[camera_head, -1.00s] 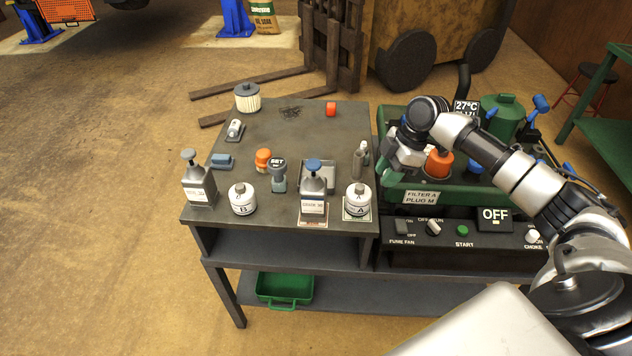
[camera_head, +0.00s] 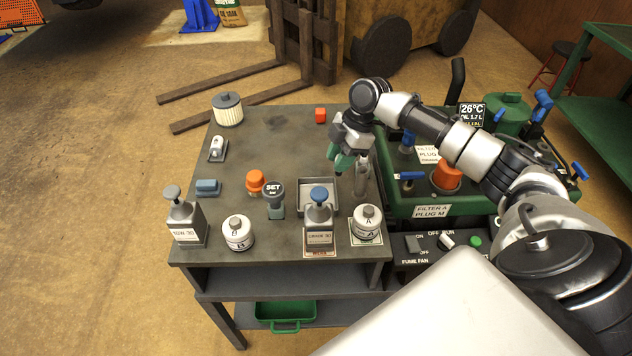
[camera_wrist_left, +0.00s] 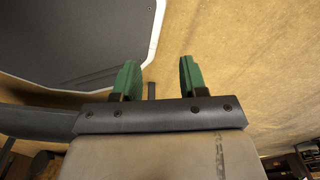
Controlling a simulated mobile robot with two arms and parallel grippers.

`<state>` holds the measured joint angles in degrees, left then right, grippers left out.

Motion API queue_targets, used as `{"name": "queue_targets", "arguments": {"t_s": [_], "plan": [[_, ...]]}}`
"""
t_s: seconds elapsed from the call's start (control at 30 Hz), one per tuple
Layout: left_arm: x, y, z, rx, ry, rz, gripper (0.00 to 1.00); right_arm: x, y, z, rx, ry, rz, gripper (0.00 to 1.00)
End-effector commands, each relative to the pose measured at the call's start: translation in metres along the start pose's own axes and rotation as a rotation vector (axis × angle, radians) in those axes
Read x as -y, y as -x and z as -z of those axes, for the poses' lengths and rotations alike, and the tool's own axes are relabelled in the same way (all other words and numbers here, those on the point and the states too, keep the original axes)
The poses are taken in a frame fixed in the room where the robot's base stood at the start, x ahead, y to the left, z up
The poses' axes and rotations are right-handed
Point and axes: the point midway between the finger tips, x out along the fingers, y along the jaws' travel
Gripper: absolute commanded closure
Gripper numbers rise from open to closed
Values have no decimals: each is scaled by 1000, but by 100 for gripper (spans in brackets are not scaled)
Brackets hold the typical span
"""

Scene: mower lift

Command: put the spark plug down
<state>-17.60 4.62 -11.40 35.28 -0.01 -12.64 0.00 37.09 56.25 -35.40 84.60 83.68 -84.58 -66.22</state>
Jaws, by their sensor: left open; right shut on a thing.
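My right gripper (camera_head: 341,161) has green fingertips and points down over the right part of the grey workbench, just above and behind the small grey tray (camera_head: 318,182). It is shut on the spark plug, which is mostly hidden between and below the fingers. A small white plug-like piece (camera_head: 216,145) lies in a grey holder at the left of the bench. My left gripper (camera_wrist_left: 158,78) is open and empty in the left wrist view, with its green fingers apart above the brown floor. It does not show in the head view.
A grey upright cylinder (camera_head: 361,180) stands close beside the tray. Grey bottles (camera_head: 185,222), white canisters (camera_head: 238,234) and a grey SET piece (camera_head: 274,200) line the front. The green engine unit (camera_head: 400,205) is at right. The bench's (camera_head: 265,140) back middle is mostly clear.

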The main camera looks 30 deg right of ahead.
Motion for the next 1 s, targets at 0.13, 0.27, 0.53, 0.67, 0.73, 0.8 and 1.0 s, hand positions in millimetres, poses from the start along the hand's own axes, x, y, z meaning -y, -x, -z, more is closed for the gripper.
{"name": "queue_targets", "arguments": {"t_s": [0.13, 0.27, 0.53, 0.67, 0.73, 0.8, 1.0], "plan": [[-2, 9, -9, 15, -2, -3, 57, 0, -28, 25, -3, 3, 1, 99], [-1, 11, -4, 8, -2, -2, 57, -1, -44, 35, -2, 1, -1, 99], [2, 15, 19, -29, -2, 2, 57, -1, -65, 32, 0, -1, 1, 99], [2, 18, 17, -25, -2, 2, 57, 0, -82, 24, 1, -2, 1, 99], [1, 18, 15, -22, -2, 1, 57, -1, -87, 22, 0, 0, -1, 99], [1, 18, 13, -18, -2, 1, 57, -1, -88, 22, 1, 1, -1, 99], [0, 17, 8, -10, -2, 0, 57, -1, -88, 22, 1, 1, -1, 64]]}}
